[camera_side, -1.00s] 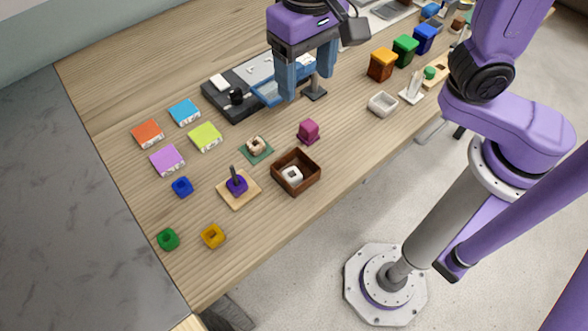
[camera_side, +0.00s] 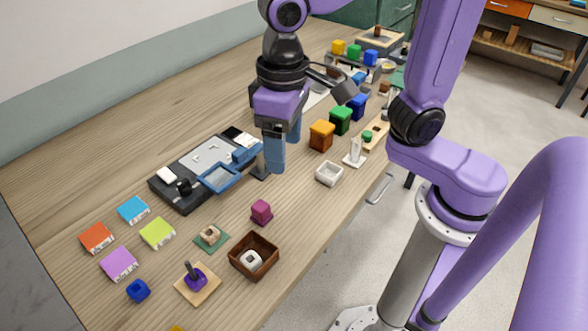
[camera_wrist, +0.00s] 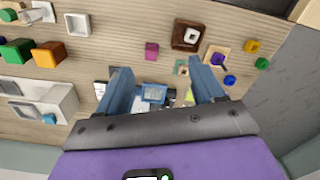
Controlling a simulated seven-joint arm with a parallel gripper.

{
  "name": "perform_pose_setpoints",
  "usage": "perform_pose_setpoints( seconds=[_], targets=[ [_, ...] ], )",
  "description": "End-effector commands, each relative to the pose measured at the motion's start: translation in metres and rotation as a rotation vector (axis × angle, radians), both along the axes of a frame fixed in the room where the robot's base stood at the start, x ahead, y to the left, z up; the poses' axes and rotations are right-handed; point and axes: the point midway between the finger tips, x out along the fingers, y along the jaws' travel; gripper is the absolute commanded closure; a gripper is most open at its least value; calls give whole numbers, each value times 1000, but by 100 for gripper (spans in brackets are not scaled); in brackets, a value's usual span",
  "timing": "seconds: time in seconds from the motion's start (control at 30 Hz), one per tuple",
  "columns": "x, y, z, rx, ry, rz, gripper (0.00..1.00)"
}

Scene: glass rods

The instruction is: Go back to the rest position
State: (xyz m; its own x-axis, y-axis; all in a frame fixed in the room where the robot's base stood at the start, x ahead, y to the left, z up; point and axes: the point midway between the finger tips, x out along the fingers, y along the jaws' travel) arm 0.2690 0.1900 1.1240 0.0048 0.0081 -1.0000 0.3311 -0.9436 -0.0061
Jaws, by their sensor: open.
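My gripper (camera_side: 285,150) has two blue fingers, spread apart, with nothing seen between them. In the side view it hangs pointing down over the table, beside the blue-framed tray (camera_side: 220,179) on the grey and black device (camera_side: 188,196). Its near finger partly covers a small black stand (camera_side: 260,174). The wrist view also shows the open fingers (camera_wrist: 162,84), with the blue-framed tray (camera_wrist: 154,94) in line between them. The exact height above the table is hard to tell.
A brown box (camera_side: 268,262) holding a white piece, a magenta cube (camera_side: 261,212) and a white open box (camera_side: 329,173) lie nearer the front edge. Orange (camera_side: 321,136), green (camera_side: 341,120) and blue (camera_side: 357,106) blocks stand to the right. Coloured tiles lie at the left.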

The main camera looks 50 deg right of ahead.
Motion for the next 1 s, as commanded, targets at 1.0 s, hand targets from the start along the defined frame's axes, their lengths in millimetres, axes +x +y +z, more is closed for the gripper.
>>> perform_pose_setpoints(
  seconds=[1.0],
  targets=[
    [-106, -138, -52, 12, -21, 764, 32]
  ],
)
